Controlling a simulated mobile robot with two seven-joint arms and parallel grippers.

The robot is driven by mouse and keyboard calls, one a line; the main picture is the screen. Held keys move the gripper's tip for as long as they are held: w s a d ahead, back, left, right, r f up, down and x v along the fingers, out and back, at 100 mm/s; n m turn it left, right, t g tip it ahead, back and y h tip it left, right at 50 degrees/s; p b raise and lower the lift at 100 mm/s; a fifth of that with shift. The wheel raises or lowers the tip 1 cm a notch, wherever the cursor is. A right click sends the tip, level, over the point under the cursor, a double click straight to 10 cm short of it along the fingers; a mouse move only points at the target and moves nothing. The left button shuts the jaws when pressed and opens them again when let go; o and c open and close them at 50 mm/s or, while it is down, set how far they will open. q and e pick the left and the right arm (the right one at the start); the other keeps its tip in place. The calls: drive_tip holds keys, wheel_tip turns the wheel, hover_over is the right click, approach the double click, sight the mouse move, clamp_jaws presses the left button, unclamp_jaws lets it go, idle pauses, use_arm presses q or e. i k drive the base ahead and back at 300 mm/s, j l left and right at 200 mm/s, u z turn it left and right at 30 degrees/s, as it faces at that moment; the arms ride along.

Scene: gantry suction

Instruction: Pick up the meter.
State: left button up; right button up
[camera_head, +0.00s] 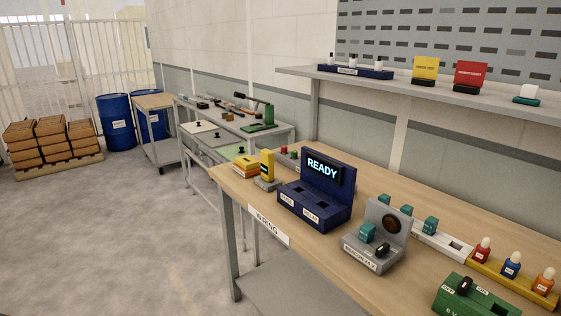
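A small yellow upright device (266,163), which looks like the meter, stands in a grey base at the far left end of the wooden workbench (405,288). Its front is too small to read. A dark blue station (318,200) with a lit READY display stands just right of the upright device. Neither of my grippers is in view.
A grey station with a dark round dial (391,225) and a green box with a black knob (466,284) stand nearer on the bench. A white rack (455,247) and a yellow rack (514,284) are behind. A shelf (430,93) hangs above. Floor at left is open.

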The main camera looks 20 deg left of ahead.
sight(268, 156)
drive_tip(key=i+j+z, duration=0.1)
drive_tip(key=j, duration=0.25)
drive_tip(key=i+j+z, duration=0.1)
drive_tip(key=j, duration=0.25)
drive_tip(key=i+j+z, duration=0.1)
drive_tip(key=j, duration=0.3)
drive_tip(key=i+j, duration=0.1)
drive_tip(key=j, duration=0.35)
drive_tip(key=i+j, duration=0.15)
drive_tip(key=j, duration=0.25)
drive_tip(key=i+j, duration=0.1)
drive_tip(key=j, duration=0.35)
drive_tip(key=i+j+z, duration=0.1)
drive_tip(key=j, duration=0.35)
drive_tip(key=i+j, duration=0.15)
drive_tip(key=j, duration=0.25)
